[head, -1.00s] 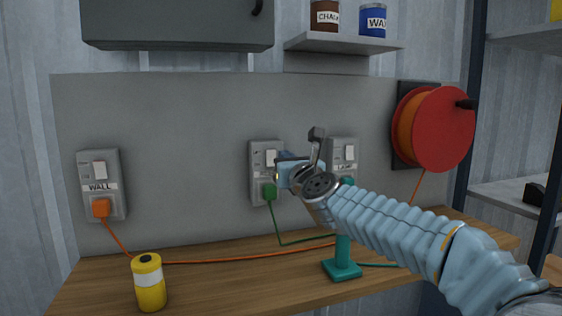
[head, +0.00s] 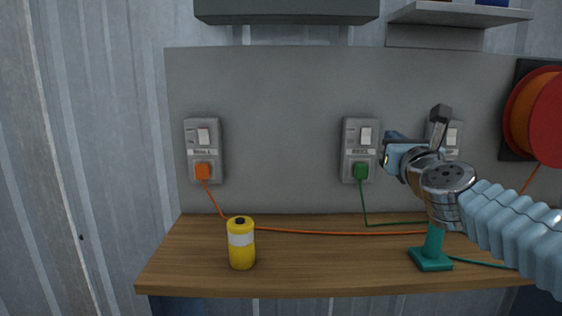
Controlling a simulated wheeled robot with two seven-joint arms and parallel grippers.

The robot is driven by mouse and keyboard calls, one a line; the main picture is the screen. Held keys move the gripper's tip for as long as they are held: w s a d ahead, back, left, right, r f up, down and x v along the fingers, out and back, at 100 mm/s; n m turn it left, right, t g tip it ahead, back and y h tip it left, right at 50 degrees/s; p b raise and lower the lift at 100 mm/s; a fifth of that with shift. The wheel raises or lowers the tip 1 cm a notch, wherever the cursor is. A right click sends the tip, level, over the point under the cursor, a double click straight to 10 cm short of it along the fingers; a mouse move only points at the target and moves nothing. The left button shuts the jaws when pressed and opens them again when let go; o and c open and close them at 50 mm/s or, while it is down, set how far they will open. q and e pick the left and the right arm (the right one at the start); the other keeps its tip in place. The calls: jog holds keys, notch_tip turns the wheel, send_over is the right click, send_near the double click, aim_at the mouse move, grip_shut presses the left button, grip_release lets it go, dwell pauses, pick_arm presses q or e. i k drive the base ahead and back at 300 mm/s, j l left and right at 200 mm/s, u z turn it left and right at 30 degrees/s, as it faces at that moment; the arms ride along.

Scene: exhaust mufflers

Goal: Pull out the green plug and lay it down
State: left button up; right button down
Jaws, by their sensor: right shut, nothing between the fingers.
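The green plug (head: 361,171) sits in the lower part of the middle grey socket box (head: 361,150) on the wall panel. A green cord hangs from it to the bench. My right gripper (head: 390,148) is shut and empty, just right of the green plug and apart from it in the picture. Its wrist and arm cover part of the right-hand socket box (head: 452,137). My left gripper is not in view.
An orange plug (head: 202,171) sits in the left socket box (head: 203,138). A yellow canister (head: 240,243) and a teal stand (head: 431,259) are on the wooden bench (head: 320,262). A red and orange reel (head: 540,115) hangs at right.

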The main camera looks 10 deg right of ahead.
aim_at(361, 170)
jog(key=k+j, duration=0.15)
jog(key=k, duration=0.35)
jog(key=k+j, duration=0.2)
jog(key=k, duration=0.3)
